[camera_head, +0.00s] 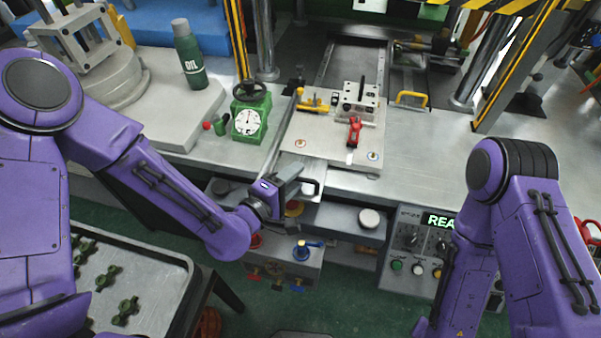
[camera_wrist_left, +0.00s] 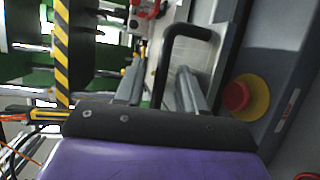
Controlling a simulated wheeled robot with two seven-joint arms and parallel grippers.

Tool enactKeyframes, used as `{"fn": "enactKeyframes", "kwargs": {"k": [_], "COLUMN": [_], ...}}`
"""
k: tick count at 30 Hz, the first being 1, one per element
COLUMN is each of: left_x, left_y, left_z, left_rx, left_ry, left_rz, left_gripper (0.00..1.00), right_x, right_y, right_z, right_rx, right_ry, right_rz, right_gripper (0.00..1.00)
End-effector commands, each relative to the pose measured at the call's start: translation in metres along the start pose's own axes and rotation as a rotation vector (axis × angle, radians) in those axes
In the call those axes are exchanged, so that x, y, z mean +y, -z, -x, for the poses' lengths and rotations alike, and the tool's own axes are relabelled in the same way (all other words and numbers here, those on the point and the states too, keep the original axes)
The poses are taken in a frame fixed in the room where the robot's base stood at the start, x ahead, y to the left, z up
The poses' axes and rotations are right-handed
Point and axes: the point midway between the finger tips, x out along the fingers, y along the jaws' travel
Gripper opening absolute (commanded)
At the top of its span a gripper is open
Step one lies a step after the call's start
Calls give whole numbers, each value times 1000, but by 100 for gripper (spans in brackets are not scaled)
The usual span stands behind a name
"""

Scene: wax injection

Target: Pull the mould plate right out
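The mould plate (camera_head: 318,140) is a flat pale plate lying on the bench, its near end at the front edge. It carries a metal block (camera_head: 360,98) and a red clamp (camera_head: 354,131). My left gripper (camera_head: 303,183) is at the plate's near end, just in front of the bench edge. In the left wrist view its two fingers (camera_wrist_left: 160,88) are apart, with a black bar handle (camera_wrist_left: 187,30) running between them. Gaps show beside the bar; whether either finger touches it I cannot tell. My right arm is in view at right, but its gripper is not.
A green dial gauge (camera_head: 249,118) stands left of the plate, with an oil bottle (camera_head: 189,56) behind. A control box (camera_head: 411,248) hangs below the bench at right. A red button (camera_wrist_left: 238,96) shows beside the handle. A tray with green parts (camera_head: 150,285) stands lower left.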

Motion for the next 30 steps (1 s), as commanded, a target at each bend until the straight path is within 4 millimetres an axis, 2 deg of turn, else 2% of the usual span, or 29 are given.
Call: {"fn": "enactKeyframes", "kwargs": {"k": [2,5,6,9,15,30], "left_x": [-4,0,8,7,1,0], "left_y": [1,0,0,0,0,0], "left_z": [22,49,55,65,74,73], "left_rx": [1,1,1,0,1,0], "left_ry": [0,2,5,5,2,0], "left_rz": [3,3,2,0,0,-1], "left_gripper": [39,39,39,39,39,39], "right_x": [-1,0,1,2,3,3], "right_y": [-4,-2,4,11,13,12], "right_z": [-10,-5,10,26,32,30], "right_rx": [0,0,0,0,0,0], "right_ry": [0,0,0,0,0,0], "right_rz": [0,0,0,0,0,0], "right_gripper": [43,43,43,43,43,43]}}
